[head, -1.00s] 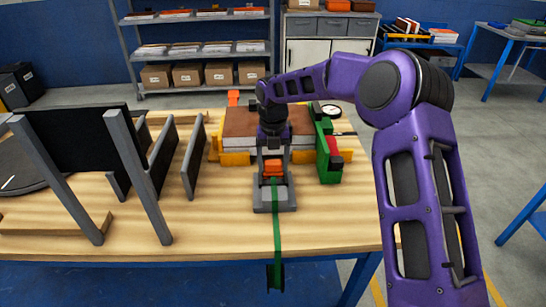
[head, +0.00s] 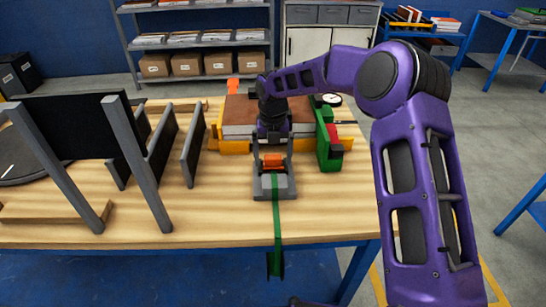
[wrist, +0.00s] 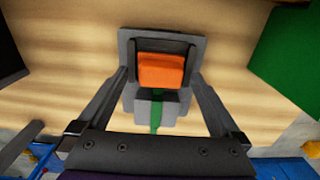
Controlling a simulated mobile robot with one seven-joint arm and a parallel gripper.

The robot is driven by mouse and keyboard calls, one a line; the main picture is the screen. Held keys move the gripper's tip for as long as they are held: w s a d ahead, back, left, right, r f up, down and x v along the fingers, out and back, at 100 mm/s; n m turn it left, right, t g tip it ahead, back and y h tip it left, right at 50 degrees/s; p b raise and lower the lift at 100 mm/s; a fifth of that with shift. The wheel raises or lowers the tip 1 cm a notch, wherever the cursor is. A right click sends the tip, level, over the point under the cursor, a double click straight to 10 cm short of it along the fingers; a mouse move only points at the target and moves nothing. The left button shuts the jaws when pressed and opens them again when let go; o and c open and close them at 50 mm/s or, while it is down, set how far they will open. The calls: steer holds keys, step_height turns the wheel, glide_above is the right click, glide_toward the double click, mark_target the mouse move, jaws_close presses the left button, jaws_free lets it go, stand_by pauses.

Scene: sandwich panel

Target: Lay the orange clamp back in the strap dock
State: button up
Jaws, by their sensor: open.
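The orange clamp (head: 273,163) sits in the grey strap dock (head: 262,193) on the wooden bench. In the wrist view the clamp (wrist: 162,70) lies between the dock's (wrist: 190,48) dark side walls. A green strap (head: 277,222) runs from the dock over the bench's front edge and hangs down. My gripper (head: 273,155) is over the dock with its jaws apart. In the wrist view my gripper (wrist: 160,76) has one finger on each side of the dock and clamp, with a gap to the clamp on both sides. The clamp's underside is hidden.
A brown-topped panel stack (head: 240,115) in yellow holders stands behind the dock. A green block with a red part (head: 328,140) stands close on the right. Grey upright dividers (head: 193,152) stand to the left. The bench front beside the strap is clear.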

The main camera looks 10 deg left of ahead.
step_height(320, 180, up, 18)
steer(key=p, duration=0.1)
steer(key=shift+f+p, duration=0.25)
steer(key=shift+p, duration=0.1)
